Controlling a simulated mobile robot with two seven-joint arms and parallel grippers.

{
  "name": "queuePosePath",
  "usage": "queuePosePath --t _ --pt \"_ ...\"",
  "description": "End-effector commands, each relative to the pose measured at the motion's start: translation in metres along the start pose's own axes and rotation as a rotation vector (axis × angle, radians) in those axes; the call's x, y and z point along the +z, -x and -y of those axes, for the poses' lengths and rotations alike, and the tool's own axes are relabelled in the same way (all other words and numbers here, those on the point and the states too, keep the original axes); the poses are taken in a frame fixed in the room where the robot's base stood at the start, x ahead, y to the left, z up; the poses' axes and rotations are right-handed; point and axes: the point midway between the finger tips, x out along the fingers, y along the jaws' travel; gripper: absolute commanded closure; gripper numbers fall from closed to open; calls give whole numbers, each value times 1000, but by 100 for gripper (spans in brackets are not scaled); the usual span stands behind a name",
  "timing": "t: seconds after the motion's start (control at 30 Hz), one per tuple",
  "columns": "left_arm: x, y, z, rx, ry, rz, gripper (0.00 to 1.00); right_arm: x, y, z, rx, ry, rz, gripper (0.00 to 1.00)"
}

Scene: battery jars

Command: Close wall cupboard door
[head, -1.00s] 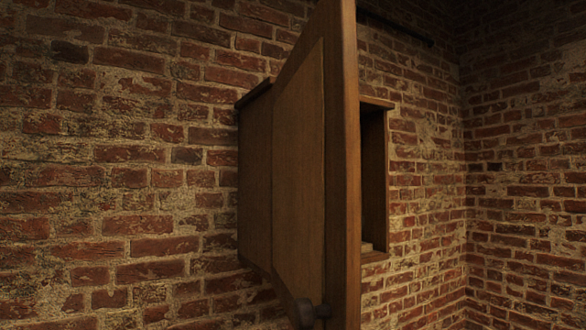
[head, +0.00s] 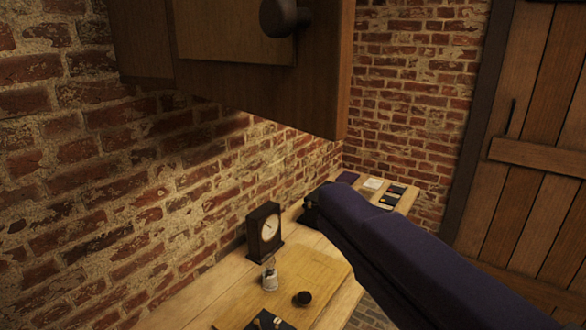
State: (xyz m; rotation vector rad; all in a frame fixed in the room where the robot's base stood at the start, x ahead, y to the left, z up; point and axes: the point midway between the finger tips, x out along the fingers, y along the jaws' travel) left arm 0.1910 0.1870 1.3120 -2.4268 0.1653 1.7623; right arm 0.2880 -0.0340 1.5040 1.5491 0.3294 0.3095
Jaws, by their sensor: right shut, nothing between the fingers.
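The wall cupboard (head: 140,45) is a brown wooden box on the brick wall, at the upper left of the head view. Its wooden door (head: 320,85) stands open, swung out from the wall. A dark round knob (head: 282,17) is on the door's face towards me. The top of the door and the cupboard's inside are out of sight. My right gripper (head: 312,207) is dark, small and partly hidden at the end of my purple arm. It is shut and empty, appears below the door's lower edge, and is apart from the door. My left gripper is not in view.
A wooden worktop (head: 190,305) runs along the wall below. A plank door (head: 540,140) is at right.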

Motion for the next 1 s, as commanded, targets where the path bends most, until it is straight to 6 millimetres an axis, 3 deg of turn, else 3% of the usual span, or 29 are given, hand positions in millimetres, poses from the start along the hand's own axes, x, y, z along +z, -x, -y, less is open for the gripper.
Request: queuePosePath --t 0.03,0.17,0.6,0.8,1.0 --pt "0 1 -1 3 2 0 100 -8 -1 -5 18 11 -24 100" --pt "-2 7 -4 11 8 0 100 -8 -14 -8 21 10 -25 100" --pt "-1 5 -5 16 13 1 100 -9 -101 -6 18 5 -20 100" --pt "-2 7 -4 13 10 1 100 21 -106 -5 12 9 -19 100" --pt "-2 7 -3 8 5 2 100 30 -108 -6 12 5 -19 100"
